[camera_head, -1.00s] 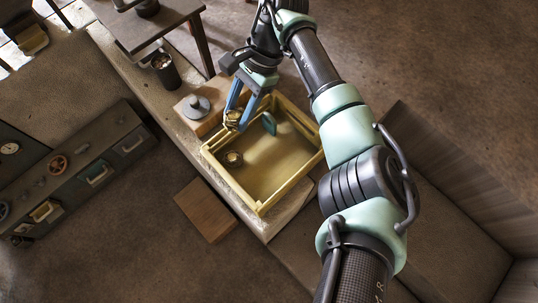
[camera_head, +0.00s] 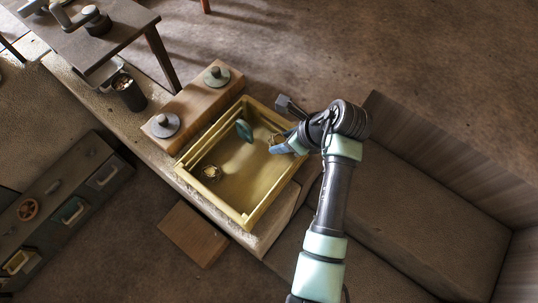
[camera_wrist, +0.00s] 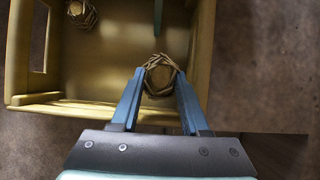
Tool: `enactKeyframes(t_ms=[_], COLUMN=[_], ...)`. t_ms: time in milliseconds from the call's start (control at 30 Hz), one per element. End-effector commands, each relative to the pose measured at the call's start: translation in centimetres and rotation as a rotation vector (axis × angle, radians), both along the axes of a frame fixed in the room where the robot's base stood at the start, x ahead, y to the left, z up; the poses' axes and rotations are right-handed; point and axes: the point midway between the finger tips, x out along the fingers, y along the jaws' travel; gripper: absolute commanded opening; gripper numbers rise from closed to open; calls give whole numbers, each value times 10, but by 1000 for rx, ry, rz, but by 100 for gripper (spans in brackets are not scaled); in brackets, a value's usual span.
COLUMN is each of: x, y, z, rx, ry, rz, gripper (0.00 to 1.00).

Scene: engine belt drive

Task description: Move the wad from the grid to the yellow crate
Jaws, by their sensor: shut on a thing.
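A tan, crumpled, woven-looking wad (camera_wrist: 160,76) sits between the blue fingertips of my gripper (camera_wrist: 160,80), which is shut on it. In the head view my gripper (camera_head: 277,142) is at the right side of the yellow crate (camera_head: 184,168), with its fingertips over the crate's inside. In the wrist view the held wad overlaps the crate's near wall (camera_wrist: 100,113) and floor; its height above the floor is hard to tell. A second, similar wad (camera_head: 211,173) lies on the crate floor; it also shows in the wrist view (camera_wrist: 82,12). No grid is recognisable.
A teal disc-like thing (camera_head: 244,130) stands inside the crate. A wooden block (camera_head: 196,103) with two grey knobbed discs lies along the crate's upper-left side. A dark cup (camera_head: 128,93) stands farther left. The crate floor's middle is clear.

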Motion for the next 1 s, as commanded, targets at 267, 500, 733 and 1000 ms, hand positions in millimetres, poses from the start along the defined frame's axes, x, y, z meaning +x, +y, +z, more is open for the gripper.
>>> enactKeyframes(t_ms=[267, 500, 733, 1000], x=[0, 0, 0, 0], y=[0, 1, 1, 0], z=[-30, -62, -63, -65], rx=[-1, 0, -1, -1], ry=[-1, 1, -2, -2], rz=[2, 3, 3, 3], gripper=[0, 0, 0, 58])
